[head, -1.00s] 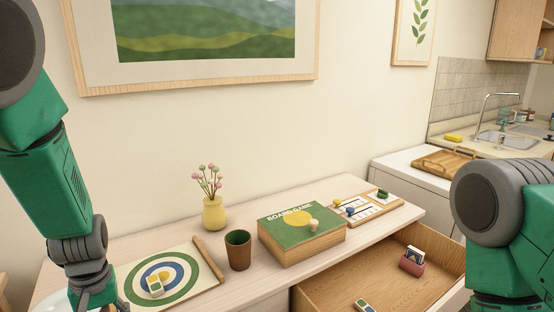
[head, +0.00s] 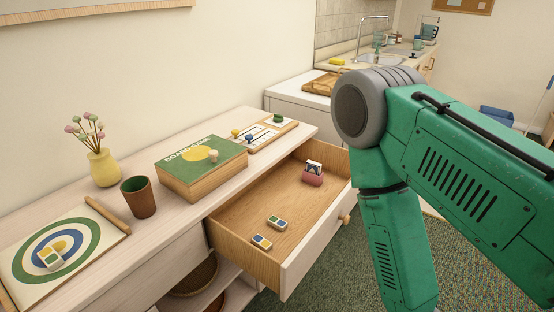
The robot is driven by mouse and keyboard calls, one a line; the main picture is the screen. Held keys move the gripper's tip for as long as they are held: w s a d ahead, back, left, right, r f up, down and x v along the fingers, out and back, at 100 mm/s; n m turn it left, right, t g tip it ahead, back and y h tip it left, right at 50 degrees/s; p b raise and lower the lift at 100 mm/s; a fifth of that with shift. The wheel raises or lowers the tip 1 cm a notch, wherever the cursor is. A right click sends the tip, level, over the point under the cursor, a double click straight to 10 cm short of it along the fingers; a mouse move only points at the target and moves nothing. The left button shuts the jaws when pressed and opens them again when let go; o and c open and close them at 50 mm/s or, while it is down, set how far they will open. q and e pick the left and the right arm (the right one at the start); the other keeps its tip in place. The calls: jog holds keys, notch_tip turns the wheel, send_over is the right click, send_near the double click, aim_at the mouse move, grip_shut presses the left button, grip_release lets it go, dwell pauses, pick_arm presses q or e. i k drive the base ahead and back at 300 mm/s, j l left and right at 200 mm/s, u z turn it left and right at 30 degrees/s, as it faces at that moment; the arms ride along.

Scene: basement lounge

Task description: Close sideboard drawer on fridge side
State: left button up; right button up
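The sideboard (head: 172,231) runs along the wall with a pale wood top. Its drawer (head: 309,241) on the right, nearer the kitchen, is pulled well out. A round wooden knob (head: 346,219) sits on the drawer front. Inside the drawer lie two small coloured tiles (head: 262,242) and a pink holder with cards (head: 313,176). My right arm, green and grey, stands to the right of the open drawer, with its forearm pointing down. Its gripper is below the picture's lower edge. My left arm and gripper are out of view.
On the sideboard top stand a board game box (head: 201,167), a brown cup (head: 138,197), a yellow vase (head: 103,168), a target board (head: 60,246) and a bead game (head: 257,136). A white cabinet (head: 296,108) stands beyond. Green carpet (head: 334,279) lies in front.

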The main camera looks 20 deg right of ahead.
aim_at(313, 214)
jog(key=z, duration=1.15)
jog(key=i+l+u, duration=0.2)
jog(key=i, duration=0.2)
jog(key=i+u, duration=0.2)
jog(key=i, duration=0.25)
